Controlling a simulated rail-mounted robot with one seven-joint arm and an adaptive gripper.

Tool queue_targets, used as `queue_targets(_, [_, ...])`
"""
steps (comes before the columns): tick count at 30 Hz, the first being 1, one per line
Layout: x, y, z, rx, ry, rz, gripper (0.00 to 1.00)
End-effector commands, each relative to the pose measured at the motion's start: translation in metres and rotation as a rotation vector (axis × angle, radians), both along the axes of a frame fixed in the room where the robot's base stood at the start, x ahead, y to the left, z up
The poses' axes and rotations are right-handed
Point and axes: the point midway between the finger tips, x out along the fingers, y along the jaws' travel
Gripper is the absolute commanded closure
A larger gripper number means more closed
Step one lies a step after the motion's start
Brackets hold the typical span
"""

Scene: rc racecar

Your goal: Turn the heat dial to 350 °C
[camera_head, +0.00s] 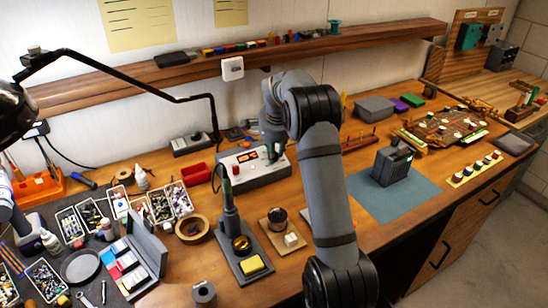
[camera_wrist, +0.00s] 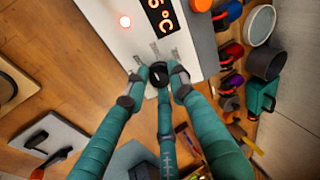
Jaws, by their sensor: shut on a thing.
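The heat station (camera_head: 262,172), a pale box with an orange-lit display (camera_head: 247,157), stands at the back middle of the bench. My gripper (camera_head: 272,152) is over the right part of its top. In the wrist view, my gripper's teal fingers (camera_wrist: 160,70) are closed around the black heat dial (camera_wrist: 157,77), which sits on the station's pale panel (camera_wrist: 120,42). The display (camera_wrist: 163,14) there ends in "5 °C"; its other digits are cut off by the picture's edge. The dial's pointer is mostly hidden by the fingers.
A soldering iron in its stand (camera_head: 236,240) is in front of the station. A red tray (camera_head: 196,174) is to its left. Parts boxes (camera_head: 160,207) crowd the left bench. A teal mat (camera_head: 400,205) with a dark block (camera_head: 392,165) lies to the right. A wooden shelf (camera_head: 200,72) runs behind.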

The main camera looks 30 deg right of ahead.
Motion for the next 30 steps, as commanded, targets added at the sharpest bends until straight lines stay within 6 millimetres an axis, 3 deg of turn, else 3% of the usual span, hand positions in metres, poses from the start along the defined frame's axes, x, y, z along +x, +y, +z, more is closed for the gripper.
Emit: queue_targets(30, [0.0007, -0.0109, 0.0036, 0.352, 0.004, -0.899, 1.00])
